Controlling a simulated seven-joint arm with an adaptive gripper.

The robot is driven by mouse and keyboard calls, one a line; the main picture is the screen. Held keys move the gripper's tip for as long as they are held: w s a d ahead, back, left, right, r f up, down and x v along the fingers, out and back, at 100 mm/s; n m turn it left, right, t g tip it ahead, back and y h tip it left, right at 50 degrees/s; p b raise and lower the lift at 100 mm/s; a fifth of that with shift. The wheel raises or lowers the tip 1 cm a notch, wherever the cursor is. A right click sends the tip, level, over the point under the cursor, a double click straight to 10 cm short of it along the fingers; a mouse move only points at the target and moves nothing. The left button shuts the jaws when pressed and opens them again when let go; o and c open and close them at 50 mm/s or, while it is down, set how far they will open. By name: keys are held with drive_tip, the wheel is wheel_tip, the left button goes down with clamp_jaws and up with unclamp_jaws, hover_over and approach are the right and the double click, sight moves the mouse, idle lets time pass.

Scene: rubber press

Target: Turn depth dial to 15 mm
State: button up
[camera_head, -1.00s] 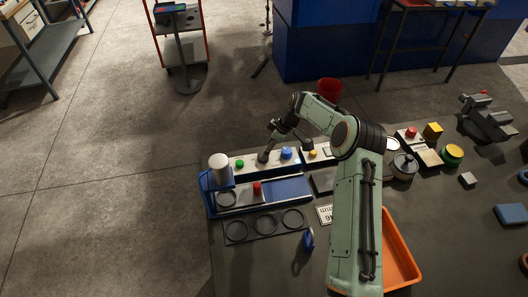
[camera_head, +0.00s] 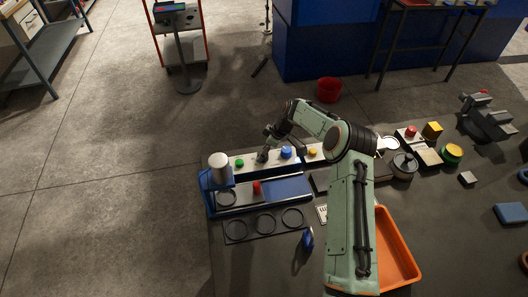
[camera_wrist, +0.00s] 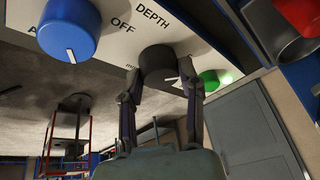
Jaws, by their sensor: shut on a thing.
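The depth dial (camera_wrist: 158,66) is a dark round knob on a pale panel, under the printed word DEPTH, in the wrist view. My gripper (camera_wrist: 163,82) has one finger on each side of it and is shut on it. A small white mark shows near the dial's lower right edge. The scale numbers are too hidden or small to read. In the head view my gripper (camera_head: 264,150) is at the dark dial on the press's panel, between the green button and the blue knob.
A blue knob (camera_wrist: 68,30) with a white pointer is left of the dial, and a green button (camera_wrist: 209,80) is close on its right. A red button (camera_head: 257,188) and a blue press bed (camera_head: 286,190) lie in front. An orange tray (camera_head: 397,250) stands right.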

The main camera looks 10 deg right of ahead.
drive_tip(key=shift+m, duration=0.3)
drive_tip(key=m+t, duration=0.1)
drive_tip(key=m, duration=0.2)
drive_tip(key=shift+h, duration=0.4)
drive_tip(key=m, duration=0.2)
drive_tip(key=m+t+h, duration=0.1)
drive_tip(key=m, duration=0.1)
drive_tip(key=shift+s+a+h, duration=0.1)
drive_tip(key=shift+h, duration=0.2)
drive_tip(key=m+h, duration=0.1)
drive_tip(key=m, duration=0.4)
drive_tip(key=shift+t+h, duration=0.3)
drive_tip(key=shift+h, duration=0.1)
drive_tip(key=shift+m+h, duration=0.7)
drive_tip(key=shift+m, duration=1.1)
drive_tip(key=o, duration=1.2)
drive_tip(key=shift+c, duration=0.2)
